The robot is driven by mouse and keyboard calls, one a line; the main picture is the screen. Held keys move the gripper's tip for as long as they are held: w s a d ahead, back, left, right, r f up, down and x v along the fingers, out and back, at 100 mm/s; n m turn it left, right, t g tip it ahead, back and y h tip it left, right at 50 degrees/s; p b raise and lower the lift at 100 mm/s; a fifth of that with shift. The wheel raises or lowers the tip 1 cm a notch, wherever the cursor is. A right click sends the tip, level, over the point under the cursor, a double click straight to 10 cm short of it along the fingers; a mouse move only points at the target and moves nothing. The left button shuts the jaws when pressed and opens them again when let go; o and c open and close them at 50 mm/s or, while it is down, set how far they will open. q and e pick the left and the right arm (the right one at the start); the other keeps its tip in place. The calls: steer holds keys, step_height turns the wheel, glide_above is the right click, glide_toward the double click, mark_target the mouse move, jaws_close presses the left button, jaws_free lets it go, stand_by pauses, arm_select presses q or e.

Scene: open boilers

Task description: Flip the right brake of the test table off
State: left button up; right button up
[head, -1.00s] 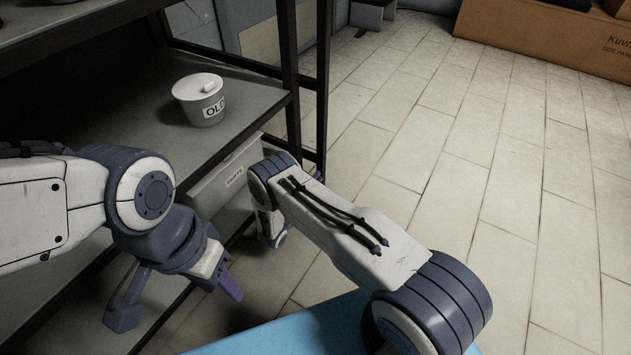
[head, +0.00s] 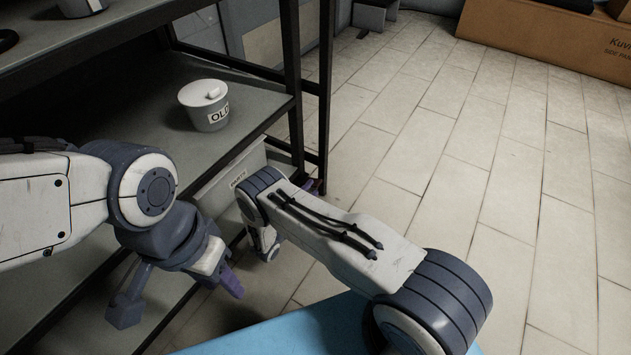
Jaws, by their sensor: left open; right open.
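No brake that I can make out is in the head view, and nothing is clearly identifiable as the test table. My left gripper (head: 180,298) is open and empty, its fingers spread and pointing down in front of the metal shelf's lower level. My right gripper (head: 268,243) is mostly hidden behind its own wrist, low beside the shelf's front corner post. It is open, with nothing seen in it. Whether it touches anything cannot be told.
A black-framed metal shelf (head: 252,105) fills the left. Tiled floor (head: 470,150) is clear on the right. A cardboard box (head: 560,42) lies at the back right.

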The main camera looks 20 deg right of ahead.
steer(key=p+v, duration=0.1)
steer(key=v, duration=0.5)
steer(key=shift+p, duration=0.35)
steer(key=shift+s, duration=0.1)
